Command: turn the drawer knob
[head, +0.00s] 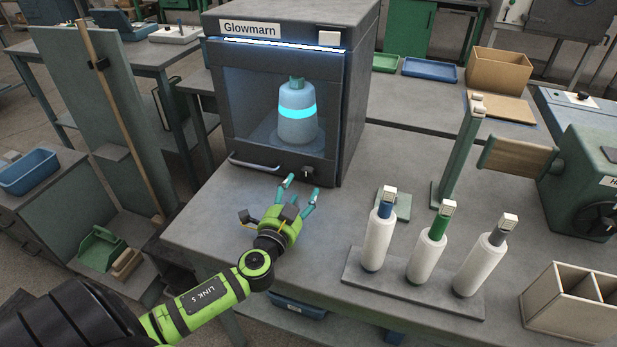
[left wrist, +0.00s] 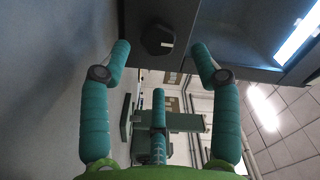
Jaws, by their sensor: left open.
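The knob (head: 307,172) is a small dark knob low on the front of the grey Glowmarn cabinet, right of a pale bar handle (head: 254,165). In the left wrist view it is a dark, many-sided knob (left wrist: 157,40) with a pale mark, ahead between the fingertips. My left gripper (head: 301,190) has teal fingers and is open and empty just in front of the knob. In the left wrist view the fingers (left wrist: 160,50) are spread to either side of the knob and appear apart from it. My right gripper is not in view.
A pale blue bottle-like object (head: 297,115) with a glowing band stands behind the cabinet's window. Bare tabletop (head: 210,220) lies left of my gripper.

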